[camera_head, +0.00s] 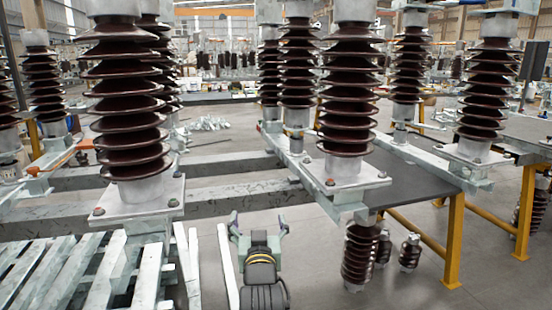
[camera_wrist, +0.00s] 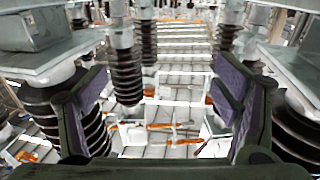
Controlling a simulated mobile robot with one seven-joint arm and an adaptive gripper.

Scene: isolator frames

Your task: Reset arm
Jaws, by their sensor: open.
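My gripper (camera_head: 259,226) is at the bottom middle of the head view, its two fingers spread apart with nothing between them. It hangs in the gap between a brown ribbed insulator (camera_head: 130,110) on the left and another brown insulator (camera_head: 348,95) on the right. In the wrist view my gripper (camera_wrist: 160,100) also shows open, with dark fingers at left and right. Between and beyond the fingers are hanging insulators (camera_wrist: 124,70) and a light slatted surface with orange-handled tools (camera_wrist: 165,127). No object is held.
A pale slatted pallet (camera_head: 60,275) fills the lower left. A dark-topped table (camera_head: 400,190) with yellow legs (camera_head: 453,240) stands at the right. Small insulators (camera_head: 360,255) stand beneath its edge. Steel beams (camera_head: 220,165) cross behind my gripper. Grey floor (camera_head: 330,285) shows at the lower middle.

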